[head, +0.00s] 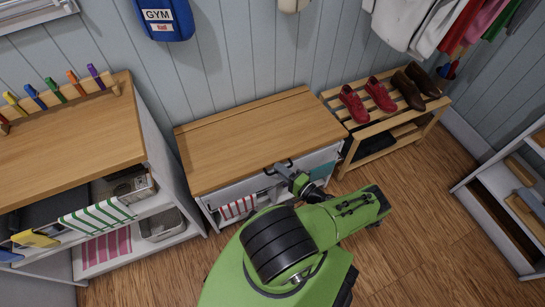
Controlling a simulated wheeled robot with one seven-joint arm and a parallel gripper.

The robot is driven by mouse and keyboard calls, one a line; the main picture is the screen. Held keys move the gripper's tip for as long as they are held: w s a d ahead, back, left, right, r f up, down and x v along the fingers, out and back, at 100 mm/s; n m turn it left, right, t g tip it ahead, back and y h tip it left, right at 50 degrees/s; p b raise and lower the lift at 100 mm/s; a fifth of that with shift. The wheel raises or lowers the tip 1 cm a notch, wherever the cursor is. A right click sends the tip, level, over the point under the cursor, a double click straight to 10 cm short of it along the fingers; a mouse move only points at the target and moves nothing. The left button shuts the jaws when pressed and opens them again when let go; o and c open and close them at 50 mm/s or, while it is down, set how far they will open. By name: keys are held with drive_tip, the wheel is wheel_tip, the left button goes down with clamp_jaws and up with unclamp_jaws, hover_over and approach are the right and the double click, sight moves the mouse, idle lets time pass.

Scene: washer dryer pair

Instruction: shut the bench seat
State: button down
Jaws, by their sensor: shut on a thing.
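The bench (215,200) is a white cabinet with a wooden seat lid (255,140) on top, against the wall in the middle of the head view. The seat appears to lie flat or nearly flat; I cannot tell if a small gap is under its front edge. A dark handle (276,167) is at the front edge of the seat. My gripper (286,170) is at that handle and appears shut on it. My green arm comes up from below and hides part of the bench front. Striped and teal items show in the open space under the seat.
A slatted shoe rack (350,153) with red shoes (367,97) and brown shoes (415,88) stands close on the right. A wooden-topped shelf unit (80,150) stands on the left. A white shelf (500,200) is at far right. The floor (425,225) between is clear.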

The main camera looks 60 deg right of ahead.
drive_tip(key=shift+d+f, duration=0.1)
drive_tip(key=shift+f, duration=0.15)
drive_tip(key=c, duration=1.5)
unclamp_jaws()
drive_tip(key=shift+w, duration=0.1)
